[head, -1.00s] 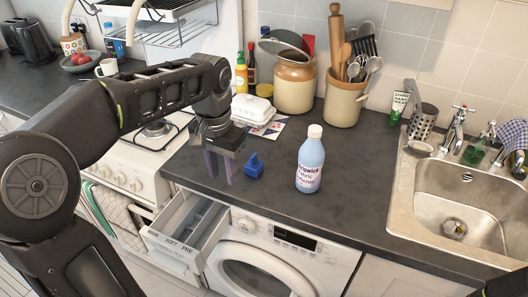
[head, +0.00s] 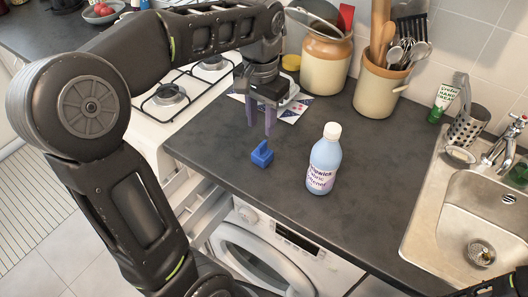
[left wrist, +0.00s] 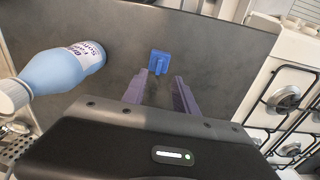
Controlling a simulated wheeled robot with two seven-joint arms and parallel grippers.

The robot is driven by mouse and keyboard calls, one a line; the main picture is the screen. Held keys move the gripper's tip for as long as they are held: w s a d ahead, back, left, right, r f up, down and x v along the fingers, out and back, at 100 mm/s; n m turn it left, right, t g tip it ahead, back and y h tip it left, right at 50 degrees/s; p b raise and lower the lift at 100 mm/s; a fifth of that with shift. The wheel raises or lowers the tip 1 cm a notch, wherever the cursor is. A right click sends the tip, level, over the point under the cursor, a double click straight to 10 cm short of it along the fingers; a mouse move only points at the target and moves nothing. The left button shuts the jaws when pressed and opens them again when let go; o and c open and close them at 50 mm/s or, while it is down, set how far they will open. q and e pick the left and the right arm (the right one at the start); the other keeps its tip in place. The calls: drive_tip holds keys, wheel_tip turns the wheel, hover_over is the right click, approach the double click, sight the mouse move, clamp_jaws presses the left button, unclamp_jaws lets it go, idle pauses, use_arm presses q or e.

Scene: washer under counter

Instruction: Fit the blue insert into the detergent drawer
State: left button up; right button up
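The small blue insert (head: 262,154) with an upright tab sits on the dark counter, left of the softener bottle. It also shows in the left wrist view (left wrist: 158,62), ahead of the fingertips. My left gripper (head: 259,133) is open and empty, with its purple fingers pointing down just behind the insert, apart from it. The fingers also show spread in the left wrist view (left wrist: 160,80). The detergent drawer (head: 207,214) is pulled out at the washer's upper left. My right gripper is not in view.
A blue softener bottle (head: 323,162) stands on the counter (head: 225,160) right of the insert. The stove (head: 150,130) is at left, the sink (head: 465,225) at right. Stoneware crocks (head: 327,65) stand at the back. The front counter is mostly clear.

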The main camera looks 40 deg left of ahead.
sight(262, 143)
use_arm(q)
drive_tip(key=shift+f, duration=1.35)
wheel_tip(262, 143, down, 5)
drive_tip(key=shift+d+f+p, duration=0.1)
drive_tip(key=shift+p, duration=0.55)
drive_tip(key=shift+c, duration=0.5)
clamp_jaws()
